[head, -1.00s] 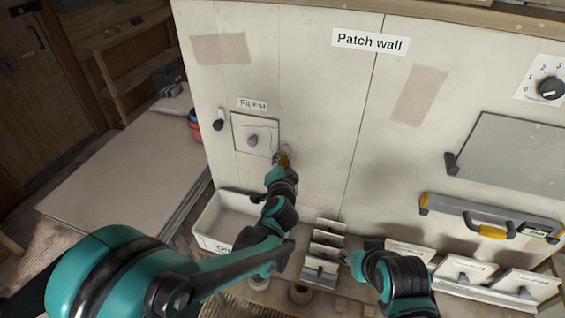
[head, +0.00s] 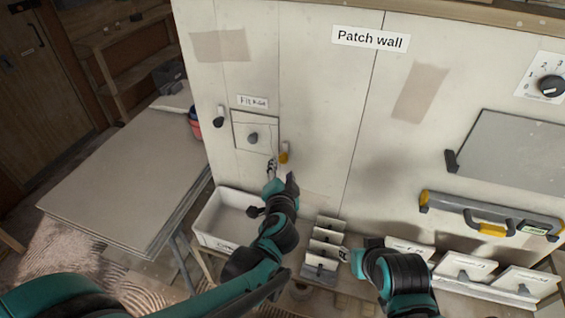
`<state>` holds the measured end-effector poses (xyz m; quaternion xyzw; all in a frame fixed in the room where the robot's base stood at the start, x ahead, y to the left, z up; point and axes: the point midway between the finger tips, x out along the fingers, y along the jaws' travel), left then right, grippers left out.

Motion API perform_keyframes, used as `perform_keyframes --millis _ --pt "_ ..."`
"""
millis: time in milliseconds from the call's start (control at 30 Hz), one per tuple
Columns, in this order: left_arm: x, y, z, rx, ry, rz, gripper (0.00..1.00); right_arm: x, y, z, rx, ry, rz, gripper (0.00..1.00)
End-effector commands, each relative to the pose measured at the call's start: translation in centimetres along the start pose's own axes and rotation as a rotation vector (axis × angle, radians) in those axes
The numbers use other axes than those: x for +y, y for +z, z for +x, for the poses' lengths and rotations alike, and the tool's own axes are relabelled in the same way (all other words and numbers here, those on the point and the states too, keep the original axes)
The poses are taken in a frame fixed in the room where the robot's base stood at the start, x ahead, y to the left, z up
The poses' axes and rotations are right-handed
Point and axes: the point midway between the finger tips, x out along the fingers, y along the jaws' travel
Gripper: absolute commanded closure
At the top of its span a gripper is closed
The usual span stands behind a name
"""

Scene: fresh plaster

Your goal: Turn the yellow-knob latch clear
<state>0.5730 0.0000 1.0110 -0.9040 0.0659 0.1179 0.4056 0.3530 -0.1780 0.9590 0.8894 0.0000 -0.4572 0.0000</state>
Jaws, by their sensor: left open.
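The yellow-knob latch (head: 284,153) is on the white wall, at the right edge of a small square panel (head: 256,131) with a round grey knob. It looks upright, with its yellow part low. My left gripper (head: 281,173) is open and empty, just below the latch and apart from it. A second latch with a black knob (head: 218,120) is at the panel's left. My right gripper (head: 346,256) is low at the centre right, beside the small rack; its jaws are too small to read.
A white bin (head: 207,225) stands below the panel. A rack of small plates (head: 327,243) is to its right. A level with yellow ends (head: 490,215) hangs at the right. A board-topped table (head: 125,175) is at the left.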

Motion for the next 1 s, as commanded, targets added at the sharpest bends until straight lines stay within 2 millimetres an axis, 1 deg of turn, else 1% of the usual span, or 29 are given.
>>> perform_keyframes --millis 33,100,200,300,467,900,967,1000 --pt "0.1 -0.1 -1.2 0.003 0.002 0.001 0.53 0.0 0.0 0.0 0.000 0.000 0.000 0.60" --pt "0.1 -0.1 -2.4 0.002 0.002 0.001 0.53 0.0 0.0 0.0 0.000 0.000 0.000 0.60" --pt "0.1 -0.1 -3.8 0.002 0.002 0.001 0.53 0.0 0.0 0.0 0.000 0.000 0.000 0.60" --pt "0.1 -0.1 -4.7 0.001 0.001 0.000 0.53 0.0 0.0 0.0 0.000 0.000 0.000 0.60" --pt "0.0 0.0 -5.2 0.000 0.000 0.000 0.53 0.0 0.0 0.0 0.000 0.000 0.000 0.60" --pt "0.0 0.0 -5.2 -0.001 0.000 0.000 0.53 0.0 0.0 0.0 0.000 0.000 0.000 0.60" --pt "-0.3 0.4 -5.2 -0.013 0.001 -0.010 0.53 0.0 0.0 0.0 0.000 0.000 0.000 0.60" --pt "-0.8 1.1 -5.3 -0.032 0.002 -0.024 0.53 0.0 0.0 0.0 0.000 0.000 0.000 0.60"
